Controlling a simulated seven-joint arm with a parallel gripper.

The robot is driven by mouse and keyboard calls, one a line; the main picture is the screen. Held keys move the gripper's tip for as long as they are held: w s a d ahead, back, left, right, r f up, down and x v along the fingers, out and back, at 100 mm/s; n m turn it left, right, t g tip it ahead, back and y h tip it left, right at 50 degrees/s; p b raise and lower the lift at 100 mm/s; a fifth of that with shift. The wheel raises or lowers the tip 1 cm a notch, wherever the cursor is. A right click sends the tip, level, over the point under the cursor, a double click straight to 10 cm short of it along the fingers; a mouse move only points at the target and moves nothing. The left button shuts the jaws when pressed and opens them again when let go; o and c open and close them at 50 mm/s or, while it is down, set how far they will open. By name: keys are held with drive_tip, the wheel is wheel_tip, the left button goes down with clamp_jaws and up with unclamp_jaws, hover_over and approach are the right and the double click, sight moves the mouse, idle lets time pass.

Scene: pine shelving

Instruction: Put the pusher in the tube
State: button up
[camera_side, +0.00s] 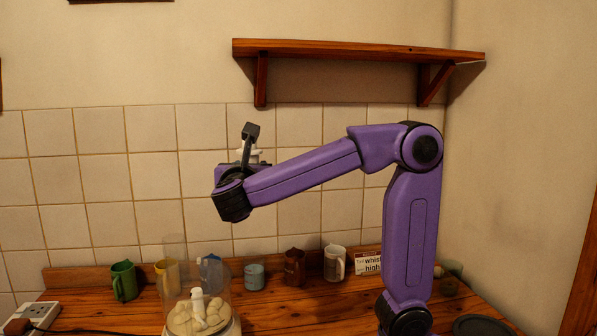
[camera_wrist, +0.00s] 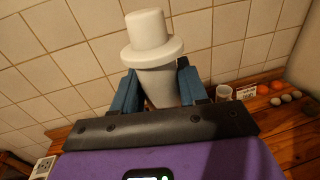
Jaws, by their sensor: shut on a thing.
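The white pusher (camera_wrist: 147,32) is a cylinder with a wide flange and a tapering body. My gripper (camera_wrist: 157,88) is shut on its body below the flange, between two blue-grey fingers. In the side view my gripper (camera_side: 249,150) is raised well above the counter, and only a little of the white pusher shows behind it. The clear tube (camera_side: 175,248) rises from the lid of a transparent food processor bowl (camera_side: 226,290) at the lower left. The tube is below and left of my gripper, apart from the pusher. The bowl holds several pale lumps around a white centre post.
Along the back of the wooden counter (camera_side: 300,315) stand a green mug (camera_side: 124,281), a blue jug (camera_side: 211,271), a teal cup (camera_side: 254,276), a brown mug (camera_side: 294,267) and a white mug (camera_side: 334,262). A wall shelf (camera_side: 350,48) hangs above my arm. A power socket (camera_side: 33,313) sits at left.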

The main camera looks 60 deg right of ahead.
drive_tip(key=w+a+f+n+t+y, duration=0.1)
drive_tip(key=w+a+n+t+y, duration=0.3)
drive_tip(key=w+a, duration=0.7)
drive_tip(key=f, duration=0.5)
drive_tip(key=shift+w, duration=0.4)
drive_tip(key=shift+f, duration=2.4)
drive_tip(key=o, duration=1.1)
drive_tip(key=shift+o, duration=0.2)
